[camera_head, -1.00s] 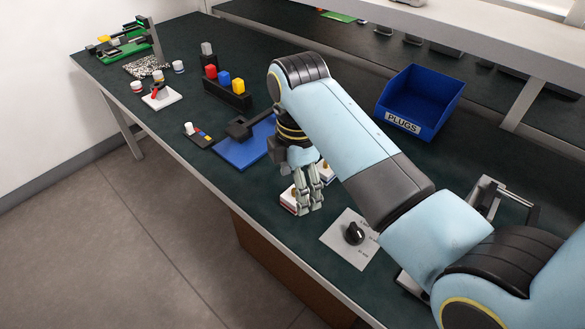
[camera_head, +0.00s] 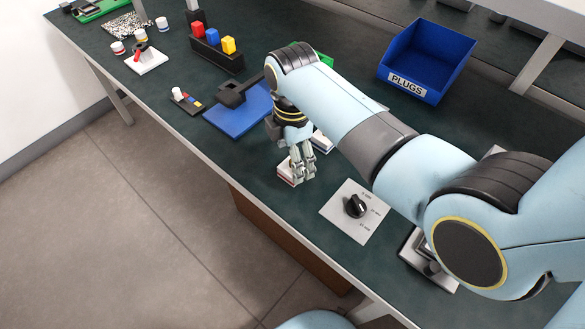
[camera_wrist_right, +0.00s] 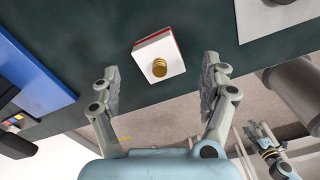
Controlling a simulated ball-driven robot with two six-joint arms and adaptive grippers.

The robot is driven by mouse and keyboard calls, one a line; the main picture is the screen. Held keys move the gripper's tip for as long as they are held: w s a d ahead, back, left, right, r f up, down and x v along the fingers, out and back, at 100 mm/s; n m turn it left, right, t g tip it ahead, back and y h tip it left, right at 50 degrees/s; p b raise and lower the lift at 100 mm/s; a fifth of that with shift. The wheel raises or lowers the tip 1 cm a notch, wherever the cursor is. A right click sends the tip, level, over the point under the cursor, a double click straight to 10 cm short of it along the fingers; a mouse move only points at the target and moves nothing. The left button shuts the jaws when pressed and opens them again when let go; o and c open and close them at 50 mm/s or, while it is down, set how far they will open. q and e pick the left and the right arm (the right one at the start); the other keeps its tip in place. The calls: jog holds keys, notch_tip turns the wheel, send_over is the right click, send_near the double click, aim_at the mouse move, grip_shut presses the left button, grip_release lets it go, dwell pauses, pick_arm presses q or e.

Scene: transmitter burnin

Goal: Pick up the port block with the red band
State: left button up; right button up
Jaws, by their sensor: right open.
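A white port block with a red band (camera_wrist_right: 158,56) and a gold round connector on top lies on the dark green bench in the right wrist view. In the head view, this block (camera_head: 286,174) is partly hidden behind my right gripper (camera_head: 303,176). In the wrist view my right gripper (camera_wrist_right: 162,70) is open and empty, its fingers spread to either side of the block's near end and apart from it. A second whitish block (camera_head: 321,142) is mostly hidden behind my right arm. My left gripper (camera_wrist_right: 258,133) shows small at the wrist view's lower right; its jaw state is unclear.
A blue mat (camera_head: 238,117) with a black fixture lies left of the block. A grey plate with a black knob (camera_head: 356,206) lies to the right, near the front edge. A blue PLUGS bin (camera_head: 428,60) stands behind. A black rack (camera_head: 217,53) holds coloured blocks.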

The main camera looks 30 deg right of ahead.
notch_tip(320, 180, down, 3)
jog(key=shift+r, duration=0.15)
jog(key=c, duration=1.6)
